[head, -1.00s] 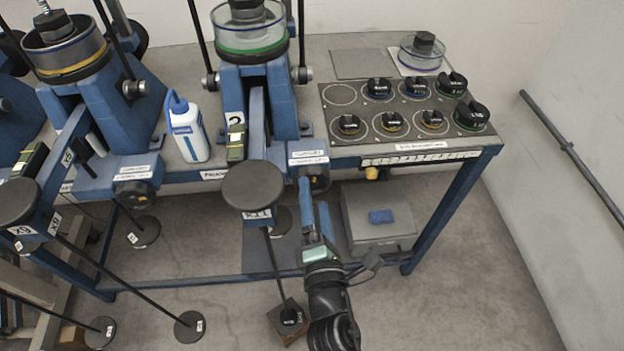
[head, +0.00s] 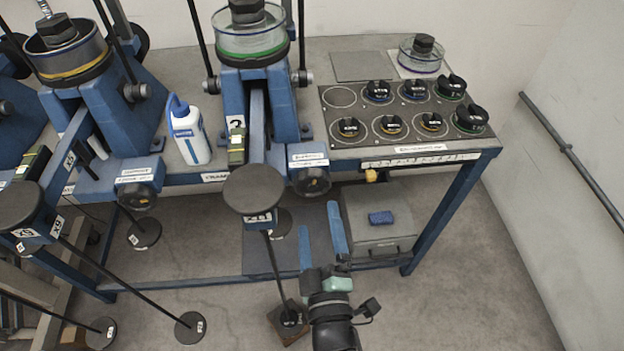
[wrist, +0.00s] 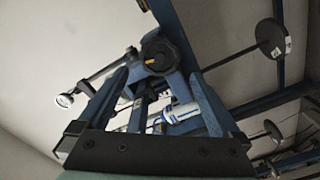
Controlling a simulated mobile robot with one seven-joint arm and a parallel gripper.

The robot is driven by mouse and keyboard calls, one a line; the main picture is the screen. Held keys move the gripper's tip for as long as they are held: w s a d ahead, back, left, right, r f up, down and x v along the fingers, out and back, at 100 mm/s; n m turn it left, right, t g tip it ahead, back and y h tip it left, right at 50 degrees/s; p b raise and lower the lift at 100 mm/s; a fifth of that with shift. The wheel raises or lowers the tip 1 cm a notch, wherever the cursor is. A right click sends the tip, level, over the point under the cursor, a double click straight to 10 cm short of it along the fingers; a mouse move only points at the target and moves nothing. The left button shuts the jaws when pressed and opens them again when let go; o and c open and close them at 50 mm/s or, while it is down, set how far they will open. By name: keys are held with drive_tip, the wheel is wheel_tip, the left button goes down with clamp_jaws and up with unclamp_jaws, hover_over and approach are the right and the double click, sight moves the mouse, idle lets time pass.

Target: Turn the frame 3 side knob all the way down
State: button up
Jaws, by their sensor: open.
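A black round side knob (head: 310,182) sits on the front of the right-hand blue frame (head: 265,95), below its white labels. In the wrist view a dark lobed knob (wrist: 166,52) with a yellow-orange mark is ahead, just beyond the fingertips. My gripper (head: 318,206) is open and empty, its two blue fingers pointing at the knob from below in the head view. In the wrist view the fingers (wrist: 161,76) spread to either side of the knob, apparently not touching it.
A similar knob (head: 139,196) is on the frame to the left. A black disc-topped post (head: 253,188) stands close left of my gripper. A white bottle (head: 188,135) stands between the frames. A knobbed panel (head: 380,140) lies right. A grey box (head: 375,222) is under the table.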

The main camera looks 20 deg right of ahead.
sight(312, 188)
drive_tip(key=x, duration=0.9)
drive_tip(key=shift+w+p, duration=0.1)
drive_tip(key=shift+p, duration=0.2)
drive_tip(key=shift+w+d+f, duration=0.1)
drive_tip(key=shift+w, duration=0.15)
drive_tip(key=shift+c, duration=0.4)
clamp_jaws()
